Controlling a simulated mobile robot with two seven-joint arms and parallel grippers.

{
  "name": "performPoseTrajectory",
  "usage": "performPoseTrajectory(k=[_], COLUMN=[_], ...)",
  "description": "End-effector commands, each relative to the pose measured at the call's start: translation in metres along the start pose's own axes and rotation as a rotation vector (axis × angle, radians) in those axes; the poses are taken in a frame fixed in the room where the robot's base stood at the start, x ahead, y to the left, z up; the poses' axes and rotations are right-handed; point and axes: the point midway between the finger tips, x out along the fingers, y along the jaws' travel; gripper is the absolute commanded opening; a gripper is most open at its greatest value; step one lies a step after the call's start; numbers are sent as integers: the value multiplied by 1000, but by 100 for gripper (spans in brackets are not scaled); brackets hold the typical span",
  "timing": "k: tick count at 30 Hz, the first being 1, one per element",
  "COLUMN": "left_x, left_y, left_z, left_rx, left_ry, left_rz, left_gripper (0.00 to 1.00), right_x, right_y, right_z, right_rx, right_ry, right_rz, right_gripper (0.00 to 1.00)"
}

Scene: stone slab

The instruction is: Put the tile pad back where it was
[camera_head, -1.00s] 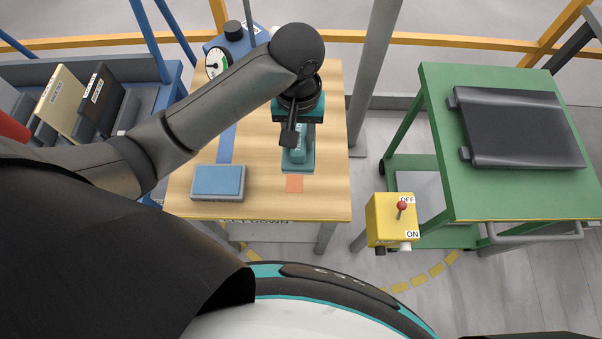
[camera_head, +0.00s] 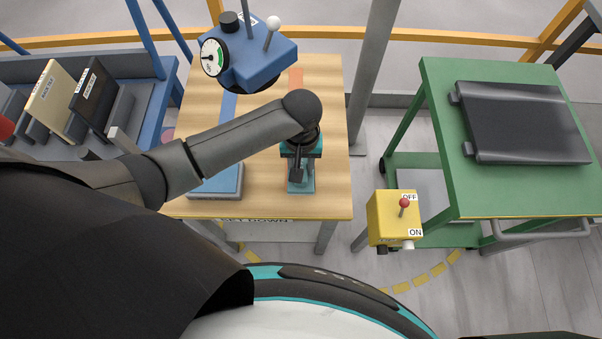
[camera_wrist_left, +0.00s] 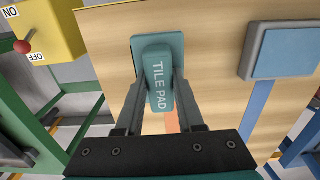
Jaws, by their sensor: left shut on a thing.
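The tile pad is a teal block with a raised, labelled handle; it shows in the wrist view (camera_wrist_left: 160,88) and, partly covered by my gripper, in the head view (camera_head: 309,182). My left gripper (camera_wrist_left: 158,80) is shut on the handle, one finger on each side. In the head view, the gripper (camera_head: 297,172) is over the front right part of the wooden table (camera_head: 332,140). I cannot tell whether the pad touches the table. My right gripper is not in view.
A blue-topped block (camera_head: 215,181) lies left of the pad, partly behind my arm. A blue device with a dial (camera_head: 247,55) stands at the back. A yellow switch box (camera_head: 393,218) and green cart (camera_head: 440,130) are right. A blue rack (camera_head: 140,68) holds panels at left.

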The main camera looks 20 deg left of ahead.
Motion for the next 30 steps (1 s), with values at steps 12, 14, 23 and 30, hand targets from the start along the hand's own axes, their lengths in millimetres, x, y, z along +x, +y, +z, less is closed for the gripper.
performPoseTrajectory(k=[12, 14, 23, 30], left_x=[42, 41, 44, 44], left_y=[1, 1, 0, 0], left_z=[0, 0, 0, 0], left_rx=[0, 0, 0, 0], left_ry=[1, 1, 0, 0], left_rz=[1, 1, 1, 0], left_gripper=[0, 0, 42, 67], right_x=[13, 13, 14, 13], right_y=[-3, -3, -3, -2], right_z=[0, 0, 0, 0], right_rx=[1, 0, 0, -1], right_ry=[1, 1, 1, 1], right_rz=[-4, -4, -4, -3], right_gripper=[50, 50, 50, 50])
